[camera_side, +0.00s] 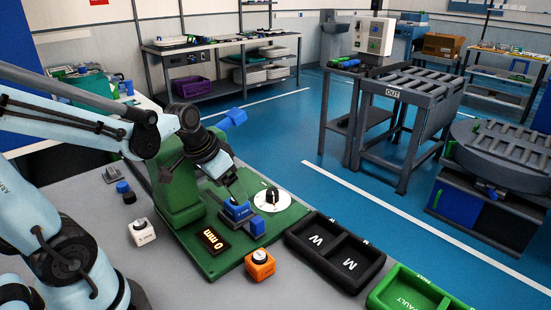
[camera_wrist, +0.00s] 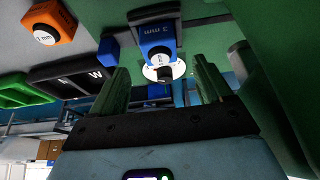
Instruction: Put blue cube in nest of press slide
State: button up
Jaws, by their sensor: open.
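The blue cube (camera_side: 237,211), with a dark round knob on top, sits at the press slide (camera_side: 226,222) on the green press (camera_side: 183,185). In the wrist view the blue cube (camera_wrist: 159,34) shows a "3 mm" label and lies against the dark grey slide (camera_wrist: 152,14). My gripper (camera_side: 236,191) is just above the cube, pointing down. In the wrist view my gripper (camera_wrist: 162,70) is open, its two green fingers apart, with the cube beyond the gap between them. The inside of the nest is hidden, so I cannot tell how fully the cube is seated.
An orange cube (camera_side: 260,264) and a white cube (camera_side: 142,232) stand near the press. Black W/M trays (camera_side: 334,250) and a green tray (camera_side: 413,291) lie right.

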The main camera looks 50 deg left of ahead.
jog(key=v, duration=0.7)
jog(key=d+f+t, duration=0.2)
jog(key=d, duration=0.5)
jog(key=shift+t, duration=0.3)
